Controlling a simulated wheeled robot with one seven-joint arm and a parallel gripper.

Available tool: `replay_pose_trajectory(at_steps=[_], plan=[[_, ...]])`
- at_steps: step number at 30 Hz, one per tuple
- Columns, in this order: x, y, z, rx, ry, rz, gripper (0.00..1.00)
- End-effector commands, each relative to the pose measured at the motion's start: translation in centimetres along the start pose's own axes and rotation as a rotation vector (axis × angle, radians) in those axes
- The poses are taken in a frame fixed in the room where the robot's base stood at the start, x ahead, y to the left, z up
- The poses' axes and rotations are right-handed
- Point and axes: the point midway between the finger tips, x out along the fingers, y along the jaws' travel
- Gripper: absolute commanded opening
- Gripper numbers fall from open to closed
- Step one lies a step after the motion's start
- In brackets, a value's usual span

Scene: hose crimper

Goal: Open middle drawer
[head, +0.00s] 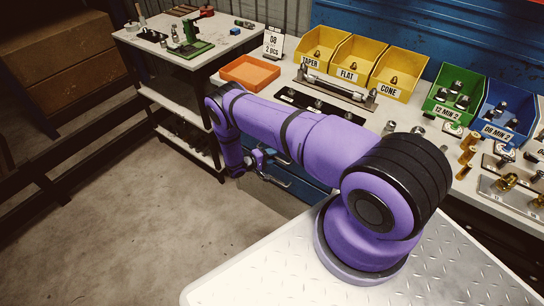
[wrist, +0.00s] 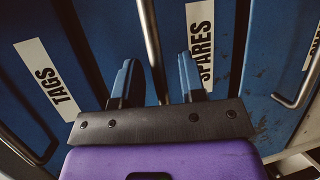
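The middle drawer (wrist: 220,60) is a blue front labelled SPARES in the wrist view, where the drawer fronts appear turned on their side. Its metal bar handle (wrist: 151,38) runs down the picture between my two fingers. My gripper (wrist: 157,78) is open, with one blue-padded finger on each side of the handle and a visible gap to each. I cannot tell how deep the handle sits between them. In the head view my gripper (head: 272,168) is low in front of the workbench, and my arm hides most of the drawers.
The TAGS drawer (wrist: 85,40) is on the left in the wrist view, and another drawer (wrist: 275,60) with its handle (wrist: 300,78) is on the right. Above, the bench holds an orange tray (head: 250,72) and several bins. Open floor (head: 130,220) lies left.

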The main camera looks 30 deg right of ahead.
Motion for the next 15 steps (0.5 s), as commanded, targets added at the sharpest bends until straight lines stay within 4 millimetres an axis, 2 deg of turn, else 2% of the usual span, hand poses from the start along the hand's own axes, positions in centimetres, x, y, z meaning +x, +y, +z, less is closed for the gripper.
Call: replay_pose_trajectory(at_steps=[10, 15], plan=[[0.37, 0.00, 0.01, 0.000, 0.000, 0.000, 0.38], [0.36, 0.00, 0.01, 0.000, 0.000, 0.000, 0.00]])
